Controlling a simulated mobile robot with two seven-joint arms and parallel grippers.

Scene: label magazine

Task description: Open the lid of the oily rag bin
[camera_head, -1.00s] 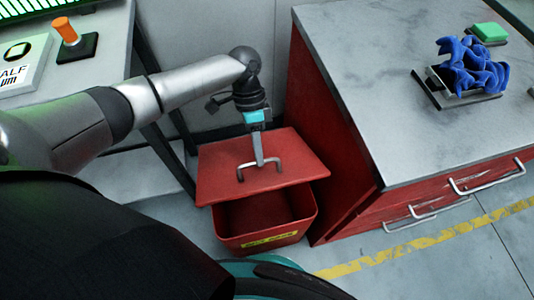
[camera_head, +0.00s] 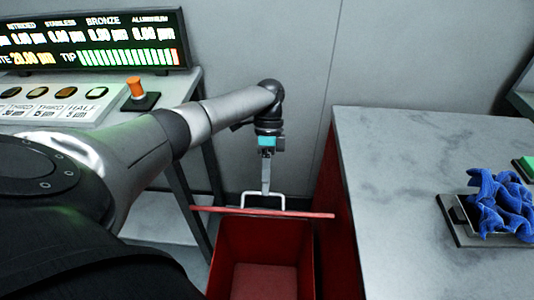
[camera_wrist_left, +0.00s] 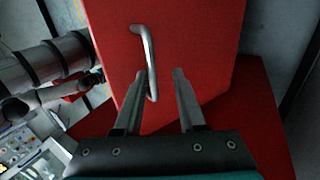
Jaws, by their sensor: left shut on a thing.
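The red oily rag bin (camera_head: 262,255) stands on the floor between the bench and the grey-topped cabinet. Its inside shows below the lid, and I see nothing in it. The red lid (camera_head: 215,210) shows almost edge-on above the bin's back part, with its metal handle (camera_head: 249,197) on the far side. My left gripper (camera_head: 266,191) reaches down from above and is shut on the handle. In the left wrist view, the lid (camera_wrist_left: 205,35) fills the middle, and the handle (camera_wrist_left: 149,55) runs down between the fingers (camera_wrist_left: 157,88), nearer the left one. My right gripper is not in view.
A red cabinet with a grey top (camera_head: 400,170) stands close on the bin's right. A blue rag (camera_head: 500,205) lies on a tray on it. The bench (camera_head: 185,95) at left carries a lit display (camera_head: 90,42) and an orange knob (camera_head: 136,87). A grey wall stands behind.

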